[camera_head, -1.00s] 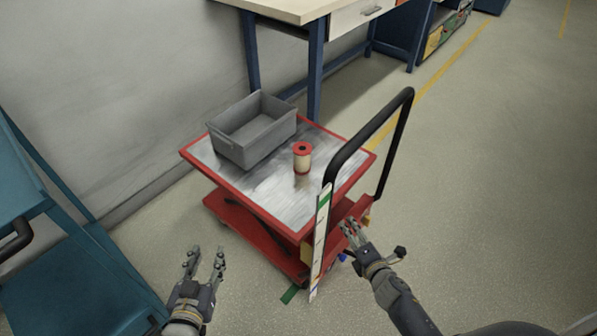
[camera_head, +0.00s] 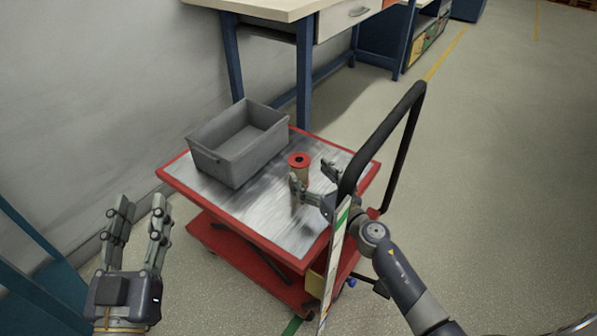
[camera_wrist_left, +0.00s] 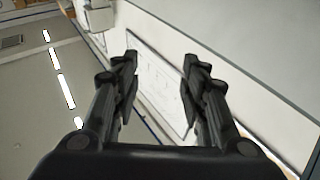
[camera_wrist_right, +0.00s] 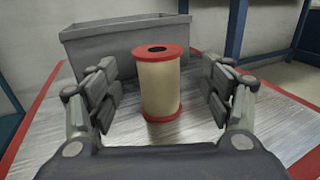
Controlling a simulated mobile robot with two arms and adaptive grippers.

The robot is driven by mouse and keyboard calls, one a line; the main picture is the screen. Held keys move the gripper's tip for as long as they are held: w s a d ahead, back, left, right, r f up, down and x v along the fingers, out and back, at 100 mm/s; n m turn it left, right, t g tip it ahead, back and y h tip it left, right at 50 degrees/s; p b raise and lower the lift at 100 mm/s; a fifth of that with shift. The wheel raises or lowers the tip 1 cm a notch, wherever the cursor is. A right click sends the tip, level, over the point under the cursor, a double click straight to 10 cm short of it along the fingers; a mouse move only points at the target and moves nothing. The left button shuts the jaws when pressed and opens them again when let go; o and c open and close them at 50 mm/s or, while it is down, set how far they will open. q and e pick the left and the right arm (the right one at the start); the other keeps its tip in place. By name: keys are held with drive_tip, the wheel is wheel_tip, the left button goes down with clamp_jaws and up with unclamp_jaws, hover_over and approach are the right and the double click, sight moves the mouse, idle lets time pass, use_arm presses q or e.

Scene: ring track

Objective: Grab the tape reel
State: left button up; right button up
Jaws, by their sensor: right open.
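The tape reel (camera_head: 299,161), a cream cylinder with red end flanges, stands upright on the metal top of the red cart (camera_head: 225,203). In the right wrist view the reel (camera_wrist_right: 158,84) stands between and ahead of my right gripper's open fingers (camera_wrist_right: 160,95), with clear space on both sides. In the head view my right gripper (camera_head: 313,180) is over the cart top, close to the reel and partly covering its lower part. My left gripper (camera_head: 137,225) is open and empty, left of the cart. Its spread fingers also show in the left wrist view (camera_wrist_left: 160,75).
A grey bin (camera_head: 239,145) stands on the cart left of the reel. The cart's black handle (camera_head: 403,140) rises on the right beside my right arm. A workbench (camera_head: 270,8) stands behind. A teal frame (camera_head: 38,290) is at lower left. Open floor lies right.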

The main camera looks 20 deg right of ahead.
sight(299, 163)
drive_tip(key=shift+w+a, duration=0.15)
drive_tip(key=shift+w, duration=0.35)
drive_tip(key=x, duration=0.4)
drive_tip(key=shift+w+a+r, duration=0.1)
drive_tip(key=shift+w+a, duration=0.05)
drive_tip(key=shift+w, duration=0.2)
use_arm(q)
drive_tip(key=shift+s+d+r+t+h, duration=0.15)
drive_tip(key=shift+r+t, duration=0.1)
drive_tip(key=shift+r, duration=0.3)
drive_tip(key=shift+s+a+r+t+h, duration=0.15)
drive_tip(key=shift+r+t, duration=0.1)
drive_tip(key=shift+r, duration=0.3)
drive_tip(key=shift+d, duration=0.1)
use_arm(e)
drive_tip(key=shift+c, duration=0.4)
drive_tip(key=c, duration=1.2)
